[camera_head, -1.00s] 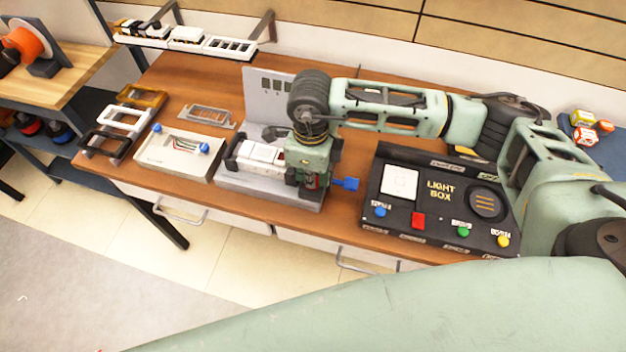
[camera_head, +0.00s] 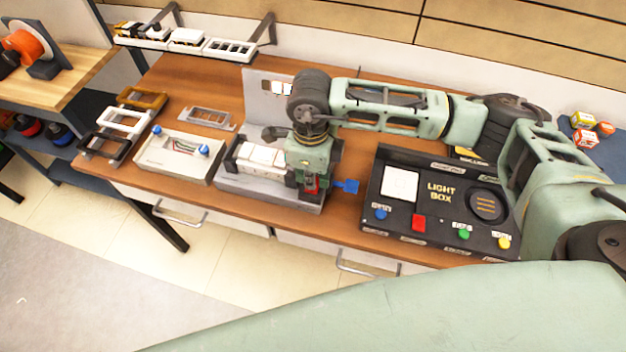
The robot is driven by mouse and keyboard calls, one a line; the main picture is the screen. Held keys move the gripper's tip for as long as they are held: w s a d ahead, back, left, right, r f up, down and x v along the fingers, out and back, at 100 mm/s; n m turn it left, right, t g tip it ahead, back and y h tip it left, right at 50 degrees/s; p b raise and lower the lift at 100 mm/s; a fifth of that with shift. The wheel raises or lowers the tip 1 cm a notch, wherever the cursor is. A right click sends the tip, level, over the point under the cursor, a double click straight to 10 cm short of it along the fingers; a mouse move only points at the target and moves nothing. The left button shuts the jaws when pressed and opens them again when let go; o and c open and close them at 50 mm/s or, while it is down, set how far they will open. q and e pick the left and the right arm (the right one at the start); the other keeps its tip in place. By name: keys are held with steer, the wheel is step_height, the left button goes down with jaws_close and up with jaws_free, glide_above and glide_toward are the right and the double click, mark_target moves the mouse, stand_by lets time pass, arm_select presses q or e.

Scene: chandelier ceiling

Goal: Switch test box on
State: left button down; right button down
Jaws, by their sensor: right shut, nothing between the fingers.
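The test box (camera_head: 228,180) is a grey unit on the wooden workbench, with a white block lying in it and an upright grey panel (camera_head: 254,100) behind. The small windows on the panel show white and orange. A blue lever (camera_head: 347,186) sticks out at the box's right end. My right gripper (camera_head: 312,188) points down over that end, just left of the lever. It is shut and empty, and partly hides the box; whether it touches it I cannot tell. My left gripper is not in view.
A black light box (camera_head: 437,205) with coloured buttons stands to the right. A pale tray with blue knobs (camera_head: 180,157) and several frames (camera_head: 125,118) lie to the left. A shelf with white parts (camera_head: 187,42) is at the back.

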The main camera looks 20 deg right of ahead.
steer(key=shift+r+p, duration=1.2)
steer(key=shift+r, duration=1.7)
steer(key=shift+s+f, duration=0.1)
